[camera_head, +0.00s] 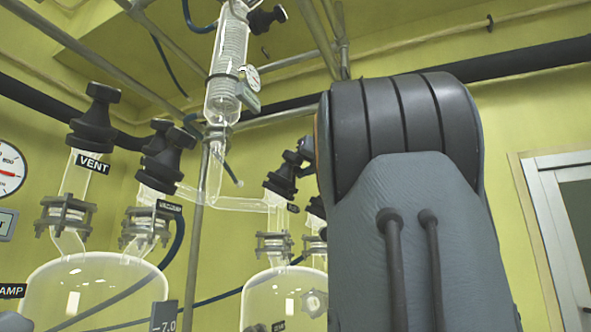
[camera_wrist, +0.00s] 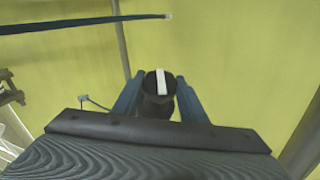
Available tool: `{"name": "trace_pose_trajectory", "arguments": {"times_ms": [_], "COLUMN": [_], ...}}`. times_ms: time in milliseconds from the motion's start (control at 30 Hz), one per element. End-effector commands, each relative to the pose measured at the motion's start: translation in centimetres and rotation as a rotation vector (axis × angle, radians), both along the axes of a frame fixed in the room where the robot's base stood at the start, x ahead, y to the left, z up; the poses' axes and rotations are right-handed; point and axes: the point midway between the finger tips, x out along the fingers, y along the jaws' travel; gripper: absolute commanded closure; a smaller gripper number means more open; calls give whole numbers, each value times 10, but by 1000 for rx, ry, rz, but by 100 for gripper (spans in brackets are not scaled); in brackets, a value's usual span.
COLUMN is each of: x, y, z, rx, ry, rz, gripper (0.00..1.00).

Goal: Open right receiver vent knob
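In the wrist view a black knob (camera_wrist: 154,107) with a white bar mark on its top stands between the two blue fingers of my gripper (camera_wrist: 160,80). The fingertips lie close along both sides of the knob; whether they press on it I cannot tell. In the head view the right glass receiver (camera_head: 268,296) shows at the lower middle, partly behind my arm. A black valve (camera_head: 284,178) stands on its left neck. Another black fitting (camera_head: 316,207) shows at my arm's edge. My gripper and the knob between its fingers are hidden behind my arm there.
The left glass vessel (camera_head: 95,285) carries a black knob (camera_head: 93,120) with a VENT label and other black valves (camera_head: 160,160). A glass condenser (camera_head: 228,70) rises above. A door (camera_head: 570,220) is at the right. A dark blue hose (camera_wrist: 70,27) crosses the wrist view's upper left.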

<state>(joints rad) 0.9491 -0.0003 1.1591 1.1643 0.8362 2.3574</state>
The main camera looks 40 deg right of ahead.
Motion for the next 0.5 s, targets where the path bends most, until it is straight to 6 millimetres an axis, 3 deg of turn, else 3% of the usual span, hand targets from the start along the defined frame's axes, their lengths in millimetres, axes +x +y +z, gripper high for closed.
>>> {"name": "trace_pose_trajectory", "arguments": {"times_ms": [500], "x": [-1], "y": [-2], "z": [2], "rx": [-70], "ry": [-13], "rz": [128], "gripper": [84]}}
